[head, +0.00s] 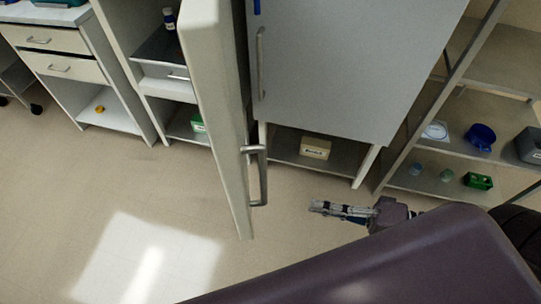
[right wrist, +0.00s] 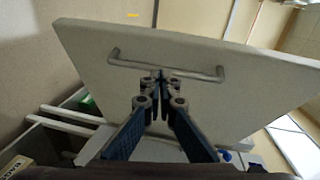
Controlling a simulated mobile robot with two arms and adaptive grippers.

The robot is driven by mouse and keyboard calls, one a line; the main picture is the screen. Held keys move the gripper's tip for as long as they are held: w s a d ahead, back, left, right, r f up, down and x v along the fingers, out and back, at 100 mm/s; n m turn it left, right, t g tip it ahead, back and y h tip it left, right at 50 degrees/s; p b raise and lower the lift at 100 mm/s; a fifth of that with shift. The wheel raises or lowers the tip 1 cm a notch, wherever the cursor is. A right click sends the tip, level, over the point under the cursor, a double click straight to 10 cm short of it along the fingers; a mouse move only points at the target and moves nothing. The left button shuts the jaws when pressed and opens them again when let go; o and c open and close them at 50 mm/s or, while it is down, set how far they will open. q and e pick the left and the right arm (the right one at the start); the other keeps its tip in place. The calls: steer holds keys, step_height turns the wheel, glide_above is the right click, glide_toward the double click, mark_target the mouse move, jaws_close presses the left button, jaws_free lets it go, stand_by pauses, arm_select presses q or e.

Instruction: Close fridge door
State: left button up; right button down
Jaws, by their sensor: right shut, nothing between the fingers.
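The fridge door (head: 215,110) is a thick off-white panel that stands swung open in the middle of the head view, seen nearly edge-on. Its grey bar handle (head: 256,177) is low on its right-hand face. In the right wrist view the door face (right wrist: 230,95) fills the middle, with the handle (right wrist: 165,66) running across it. My right gripper (head: 312,208) is shut and empty, to the right of the handle and apart from it. In the right wrist view its fingertips (right wrist: 160,76) point toward the door and overlap the handle. My left gripper is not in view.
A grey cabinet (head: 350,60) with a closed front stands behind, with a labelled box (head: 315,147) on the shelf below. Open shelving (head: 440,185) with bowls is at right. Drawers (head: 50,40) stand at far left. The floor (head: 100,190) left of the door is clear.

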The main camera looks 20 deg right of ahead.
steer(key=w+d+r+m+t+p, duration=0.1)
steer(key=w+d+r+m+t, duration=0.15)
steer(key=d+r, duration=0.2)
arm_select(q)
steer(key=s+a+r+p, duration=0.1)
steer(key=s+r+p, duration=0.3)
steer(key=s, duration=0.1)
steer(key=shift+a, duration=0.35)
arm_select(e)
steer(key=s+a+x, duration=0.1)
steer(key=x, duration=1.1)
steer(key=shift+s+a+r+t+h, duration=0.15)
steer(key=shift+a+r+t+h, duration=0.15)
steer(key=shift+a+r+t, duration=0.2)
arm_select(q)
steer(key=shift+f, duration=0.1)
